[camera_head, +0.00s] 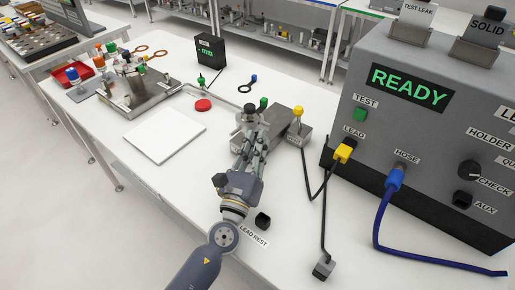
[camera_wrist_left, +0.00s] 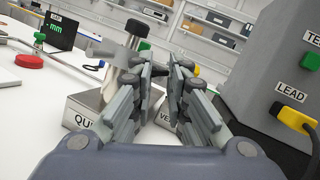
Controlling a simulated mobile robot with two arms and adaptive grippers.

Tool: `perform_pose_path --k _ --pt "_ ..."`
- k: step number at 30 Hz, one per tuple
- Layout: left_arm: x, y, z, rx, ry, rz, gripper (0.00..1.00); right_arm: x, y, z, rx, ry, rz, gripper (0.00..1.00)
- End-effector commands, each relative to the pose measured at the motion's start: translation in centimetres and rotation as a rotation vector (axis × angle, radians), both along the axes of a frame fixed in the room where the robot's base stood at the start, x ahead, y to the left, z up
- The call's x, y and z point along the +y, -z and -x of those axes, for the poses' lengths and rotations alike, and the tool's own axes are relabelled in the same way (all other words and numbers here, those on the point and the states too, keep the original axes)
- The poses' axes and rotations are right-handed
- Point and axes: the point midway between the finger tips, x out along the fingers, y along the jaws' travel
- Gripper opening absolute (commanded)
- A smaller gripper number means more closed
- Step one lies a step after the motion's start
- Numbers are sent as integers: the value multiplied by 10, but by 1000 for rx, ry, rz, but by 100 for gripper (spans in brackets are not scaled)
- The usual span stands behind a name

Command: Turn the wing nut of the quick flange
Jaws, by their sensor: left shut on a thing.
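The quick flange (camera_wrist_left: 122,68) is a metal post with a dark cap on a block whose label reads "QUI", partly hidden by my fingers in the left wrist view. In the head view its dark top (camera_head: 250,108) shows just beyond my gripper. My left gripper (camera_head: 257,128) reaches it from the front. In the left wrist view its fingers (camera_wrist_left: 161,72) stand close together at the right side of the post, shut on what appears to be the wing nut. The wing nut itself is mostly hidden between the fingers. My right gripper is not in view.
A large grey machine (camera_head: 432,110) reading "READY" stands close on the right, with a yellow lead plug (camera_head: 343,152) and a blue hose (camera_head: 394,180). A yellow-knobbed valve (camera_head: 298,113) stands beside the flange. A white plate (camera_head: 165,135) and red disc (camera_head: 203,105) lie left.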

Motion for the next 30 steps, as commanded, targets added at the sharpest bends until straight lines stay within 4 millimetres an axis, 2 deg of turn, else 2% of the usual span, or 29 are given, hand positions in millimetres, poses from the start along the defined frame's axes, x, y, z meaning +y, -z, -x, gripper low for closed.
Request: perform_pose_path --k 1,12,13,18,30 --pt "8 8 -3 8 -17 -7 0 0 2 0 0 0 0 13" --pt "8 6 -3 5 -17 -9 0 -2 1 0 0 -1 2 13" --pt "8 6 -3 5 -17 -9 19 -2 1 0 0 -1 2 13" --pt "7 6 -3 5 -16 -9 55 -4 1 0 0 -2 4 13" --pt "3 2 -2 0 -8 -8 55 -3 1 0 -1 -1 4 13"
